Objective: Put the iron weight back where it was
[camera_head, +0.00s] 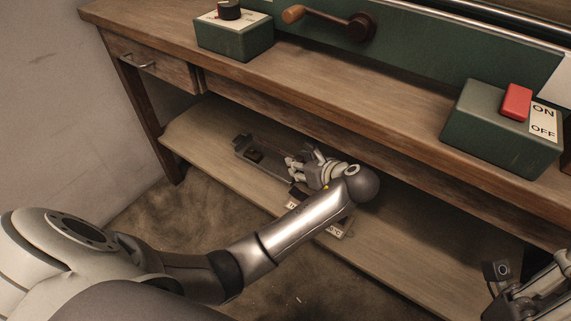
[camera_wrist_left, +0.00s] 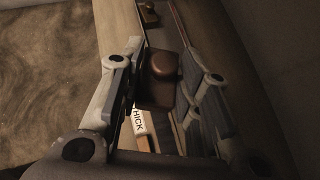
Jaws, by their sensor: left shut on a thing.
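My left arm reaches down to the lower shelf of the bench. My left gripper (camera_head: 298,165) is low over a long metal tray there. In the left wrist view, the left gripper (camera_wrist_left: 165,85) is shut on a dark brown block (camera_wrist_left: 162,88), which appears to be the iron weight. The block is held between the two fingers, above or in the tray; I cannot tell whether it rests on it. In the head view the hand and forearm hide the block. My right gripper (camera_head: 512,292) is at the lower right edge, partly cut off.
The lower shelf (camera_head: 200,133) holds the metal tray (camera_head: 243,146), with a small brown piece (camera_head: 254,155) at its far left. A label reading "HICK" (camera_wrist_left: 139,122) shows beside the block. The bench top (camera_head: 330,75) overhangs the shelf. A green box with a red switch (camera_head: 516,102) stands on top.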

